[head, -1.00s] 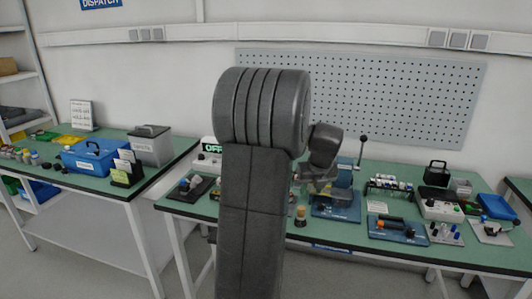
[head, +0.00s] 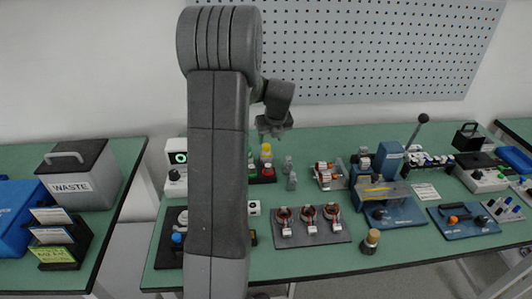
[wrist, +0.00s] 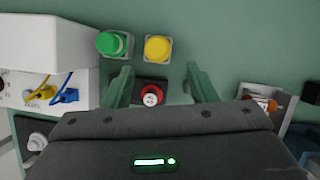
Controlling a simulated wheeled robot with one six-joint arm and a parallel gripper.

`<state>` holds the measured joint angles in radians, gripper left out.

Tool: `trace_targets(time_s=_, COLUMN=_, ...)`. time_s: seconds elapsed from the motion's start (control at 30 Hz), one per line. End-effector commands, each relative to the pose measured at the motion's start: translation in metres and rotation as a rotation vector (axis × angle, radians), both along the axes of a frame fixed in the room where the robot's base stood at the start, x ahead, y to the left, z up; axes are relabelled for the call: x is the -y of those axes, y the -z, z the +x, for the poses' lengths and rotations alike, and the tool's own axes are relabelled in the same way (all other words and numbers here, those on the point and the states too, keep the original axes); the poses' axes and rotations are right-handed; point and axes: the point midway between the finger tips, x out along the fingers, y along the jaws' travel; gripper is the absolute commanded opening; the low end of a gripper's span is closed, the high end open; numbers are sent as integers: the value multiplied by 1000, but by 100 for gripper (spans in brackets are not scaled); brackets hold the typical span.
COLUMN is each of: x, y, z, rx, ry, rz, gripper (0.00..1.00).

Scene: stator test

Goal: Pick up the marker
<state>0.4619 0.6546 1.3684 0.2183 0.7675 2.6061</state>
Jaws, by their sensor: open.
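No marker can be made out for certain. My gripper (head: 272,130) hangs over the back of the green bench in the head view. In the wrist view its two fingers (wrist: 160,82) are open and apart. Between them in the picture is a round red-topped item (wrist: 152,95) on a black base; nothing is seen gripped. It also shows in the head view (head: 268,170), below the gripper. A green-topped item (wrist: 112,43) and a yellow-topped item (wrist: 157,48) stand just beyond the fingertips. My arm hides part of the bench.
A board with three red-and-white coils (head: 312,238) lies at the front. A blue press (head: 388,160) with a lever stands right of centre. A wooden-topped stamp (head: 371,240) stands near the front edge. A waste bin (head: 80,175) is on the left bench, across a gap.

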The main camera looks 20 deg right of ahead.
Motion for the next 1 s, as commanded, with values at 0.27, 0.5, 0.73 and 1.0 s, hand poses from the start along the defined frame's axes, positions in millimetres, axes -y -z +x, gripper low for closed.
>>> trace_targets(time_s=0.27, x=-1, y=19, z=8, rx=-2, ry=0, rz=1, gripper=52)
trace_targets(time_s=0.5, x=-1, y=47, z=22, rx=-1, ry=1, rz=1, gripper=52)
trace_targets(time_s=0.73, x=-1, y=55, z=25, rx=1, ry=1, rz=0, gripper=52)
trace_targets(time_s=1.0, x=-1, y=55, z=25, rx=1, ry=1, rz=0, gripper=25)
